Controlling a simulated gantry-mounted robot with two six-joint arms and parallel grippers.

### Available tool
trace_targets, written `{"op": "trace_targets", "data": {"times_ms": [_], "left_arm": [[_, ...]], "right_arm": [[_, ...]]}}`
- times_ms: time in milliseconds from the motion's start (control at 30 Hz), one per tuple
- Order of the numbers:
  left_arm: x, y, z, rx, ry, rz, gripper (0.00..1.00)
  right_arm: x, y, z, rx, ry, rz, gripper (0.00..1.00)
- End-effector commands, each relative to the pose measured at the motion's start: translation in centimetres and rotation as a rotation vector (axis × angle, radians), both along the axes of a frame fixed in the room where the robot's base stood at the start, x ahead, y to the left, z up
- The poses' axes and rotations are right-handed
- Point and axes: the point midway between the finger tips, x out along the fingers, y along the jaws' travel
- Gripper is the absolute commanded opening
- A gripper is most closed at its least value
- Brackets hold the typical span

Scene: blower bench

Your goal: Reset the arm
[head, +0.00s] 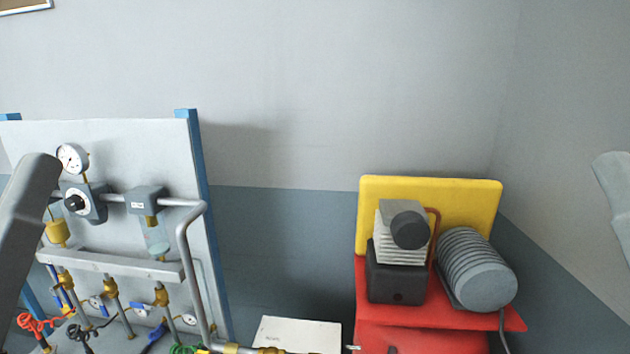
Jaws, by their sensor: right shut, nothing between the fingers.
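In the head view a grey link of my left arm comes in at the left edge, in front of the panel; the left gripper itself is outside the picture. A grey part of my right arm shows at the right edge, well right of the red compressor unit and apart from it. The right gripper's fingertips cannot be made out. I see nothing held by either arm.
A white panel (120,135) with a gauge (72,157), valves and pipes stands at left. A red stand (450,318) with a yellow back plate (460,195), black-and-grey compressor (395,280) and ribbed motor (485,285) stands at right. A white box (297,335) sits between them.

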Motion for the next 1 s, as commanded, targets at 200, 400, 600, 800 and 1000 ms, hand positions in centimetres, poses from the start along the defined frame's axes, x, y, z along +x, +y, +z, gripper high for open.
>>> {"op": "trace_targets", "data": {"times_ms": [200, 400, 600, 800, 1000], "left_arm": [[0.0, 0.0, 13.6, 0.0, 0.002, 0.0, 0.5], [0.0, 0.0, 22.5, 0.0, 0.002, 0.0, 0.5], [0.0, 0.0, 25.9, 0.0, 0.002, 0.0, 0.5], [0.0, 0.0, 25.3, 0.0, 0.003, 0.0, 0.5], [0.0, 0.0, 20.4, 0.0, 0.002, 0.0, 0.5]], "right_arm": [[0.1, 0.0, 13.6, -0.001, 0.002, -0.002, 0.0], [0.1, 0.0, 22.4, -0.002, 0.004, -0.003, 0.0], [0.1, 0.0, 25.8, -0.002, 0.004, -0.003, 0.0], [0.1, 0.0, 25.2, -0.002, 0.004, -0.003, 0.0], [0.1, 0.0, 20.3, -0.002, 0.004, -0.003, 0.0]]}}
